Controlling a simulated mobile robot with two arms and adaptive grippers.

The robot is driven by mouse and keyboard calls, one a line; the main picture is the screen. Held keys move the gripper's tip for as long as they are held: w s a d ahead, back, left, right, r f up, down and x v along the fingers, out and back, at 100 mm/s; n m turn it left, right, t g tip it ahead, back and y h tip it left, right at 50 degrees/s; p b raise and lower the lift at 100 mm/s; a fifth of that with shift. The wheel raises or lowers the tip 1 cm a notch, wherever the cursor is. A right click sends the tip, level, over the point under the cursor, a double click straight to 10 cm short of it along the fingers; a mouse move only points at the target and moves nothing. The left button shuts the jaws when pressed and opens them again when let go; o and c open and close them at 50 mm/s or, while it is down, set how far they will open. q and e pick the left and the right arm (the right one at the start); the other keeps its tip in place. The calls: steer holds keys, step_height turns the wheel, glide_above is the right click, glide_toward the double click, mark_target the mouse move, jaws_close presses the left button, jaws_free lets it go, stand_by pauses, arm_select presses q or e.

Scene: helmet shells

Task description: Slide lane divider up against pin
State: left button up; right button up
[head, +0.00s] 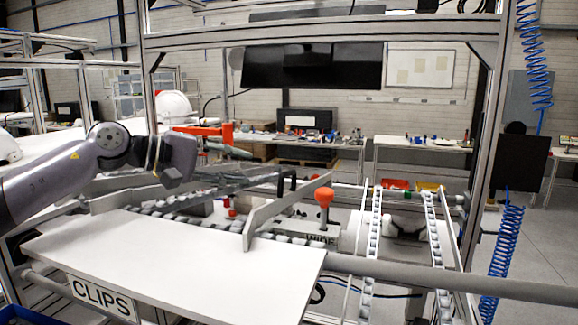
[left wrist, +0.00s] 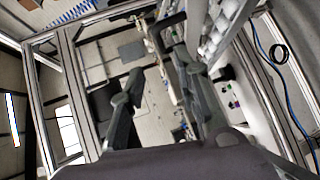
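A grey upright plate, which looks like the lane divider (head: 283,210), stands at an angle across the roller lane beyond the white board. A black U-shaped handle (head: 287,178) shows at its far side; whether it is fixed to the plate I cannot tell. An orange-red knob on a pale stem, likely the pin (head: 323,198), stands just right of the plate, with a small gap in the picture. My left gripper (head: 262,180) reaches in from the left, close to the handle. In the left wrist view its fingers (left wrist: 158,68) are apart and empty, near a dark bar. My right gripper is not seen.
A white board (head: 170,265) with a CLIPS label fills the front. Another grey plate (head: 125,196) lies left. Narrow roller tracks (head: 373,240) run at right. Frame posts (head: 485,150) and a blue coiled hose (head: 502,255) stand further right.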

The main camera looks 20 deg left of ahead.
mark_target(289, 174)
arm_select(q)
steer(key=p+x, duration=0.5)
steer(key=x, duration=0.6)
steer(key=shift+w+d+r, duration=0.1)
steer(key=shift+w+d, duration=0.35)
jaws_close()
